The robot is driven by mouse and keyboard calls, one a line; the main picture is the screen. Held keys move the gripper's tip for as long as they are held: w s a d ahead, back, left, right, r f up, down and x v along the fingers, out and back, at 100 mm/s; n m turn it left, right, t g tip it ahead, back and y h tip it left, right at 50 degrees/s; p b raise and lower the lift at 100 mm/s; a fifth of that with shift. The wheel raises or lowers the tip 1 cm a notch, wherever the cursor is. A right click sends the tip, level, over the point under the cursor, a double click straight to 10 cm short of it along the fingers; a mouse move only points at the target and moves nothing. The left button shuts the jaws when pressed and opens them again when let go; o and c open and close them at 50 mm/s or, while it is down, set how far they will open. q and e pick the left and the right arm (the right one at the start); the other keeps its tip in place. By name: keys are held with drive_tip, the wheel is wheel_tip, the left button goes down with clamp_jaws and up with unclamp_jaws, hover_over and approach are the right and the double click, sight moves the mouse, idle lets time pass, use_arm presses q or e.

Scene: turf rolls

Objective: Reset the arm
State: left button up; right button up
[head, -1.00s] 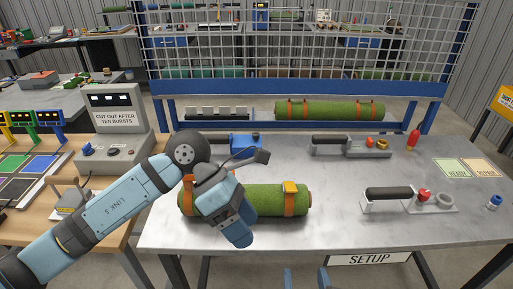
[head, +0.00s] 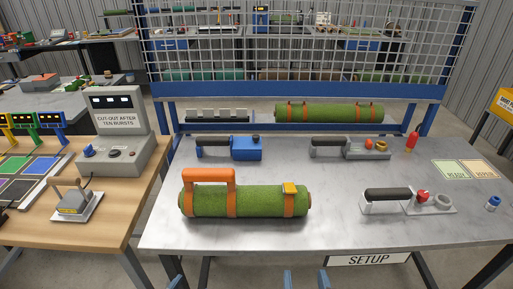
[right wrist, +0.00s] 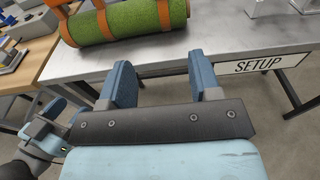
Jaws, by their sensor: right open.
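My right gripper (head: 305,280) shows only as two blue fingertips at the bottom edge of the head view. In the right wrist view its fingers (right wrist: 165,85) are spread apart with nothing between them. What looks like my left gripper (right wrist: 52,115) shows at the left of the right wrist view; its jaw state is unclear. It is out of the head view. A green turf roll (head: 262,201) with orange straps and an orange handle (head: 208,175) lies on the grey table (head: 330,225), apart from both grippers. The roll also shows in the right wrist view (right wrist: 125,20).
A blue tool (head: 246,148) and grey-based tools (head: 345,149) (head: 388,203) lie on the table. A wooden bench (head: 110,215) with a grey control box (head: 118,150) is at left. A mesh panel (head: 300,45) rises behind. The table's front middle is clear.

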use_arm(q)
drive_tip(key=s+a+f+n+g+y, duration=0.2)
drive_tip(key=s+a+f+n+g, duration=0.15)
drive_tip(key=s+f, duration=0.55)
use_arm(e)
drive_tip(key=d+f+m+g+y, duration=0.1)
drive_tip(key=d+f+m+g, duration=0.2)
drive_tip(key=d+f+m, duration=0.35)
drive_tip(key=d+f+m+g, duration=0.2)
drive_tip(key=d+f+m, duration=0.2)
drive_tip(key=f, duration=0.5)
drive_tip(key=s+d+f+m+g+y, duration=0.1)
drive_tip(key=s+d+f+m, duration=0.2)
drive_tip(key=d+f+m, duration=0.35)
drive_tip(key=s+d+f+m+g+y, duration=0.1)
drive_tip(key=s+d+f+m, duration=0.15)
drive_tip(key=d+m, duration=0.7)
drive_tip(key=w+a+m, duration=0.2)
drive_tip(key=a+m, duration=0.5)
drive_tip(key=a, duration=0.9)
use_arm(q)
wheel_tip(320, 180, up, 12)
drive_tip(key=p, duration=1.3)
drive_tip(key=shift+a, duration=0.15)
use_arm(e)
wheel_tip(320, 180, up, 13)
drive_tip(key=s+t, duration=0.1)
